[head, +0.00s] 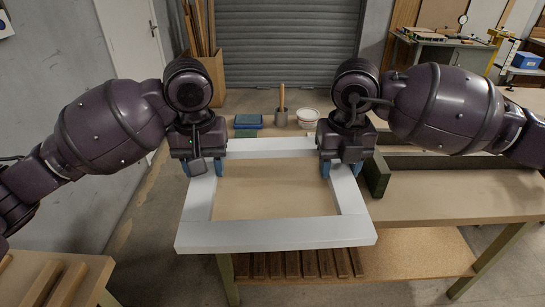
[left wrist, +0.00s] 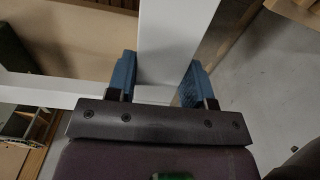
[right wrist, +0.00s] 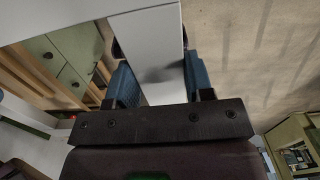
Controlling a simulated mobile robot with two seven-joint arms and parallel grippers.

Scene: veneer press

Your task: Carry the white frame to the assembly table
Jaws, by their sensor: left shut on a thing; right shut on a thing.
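The white frame (head: 275,234) is an open rectangle, held roughly level over a wooden-topped table (head: 440,196). Its near bar reaches past the table's front edge. I cannot tell whether it touches the top, or whether this is the assembly table. My left gripper (head: 203,168) is shut on the frame's left bar, with blue fingers on either side. My right gripper (head: 340,170) is shut on the right bar in the same way. The left wrist view shows the white bar (left wrist: 170,40) between the fingers, and the right wrist view shows the other bar (right wrist: 150,40).
A blue box (head: 248,120), a cup with a brush (head: 281,116) and a white bowl (head: 307,116) stand behind the frame. A dark green block (head: 377,177) lies just right of it. A low bench (head: 85,268) is at front left; a workbench (head: 440,55) is at back right.

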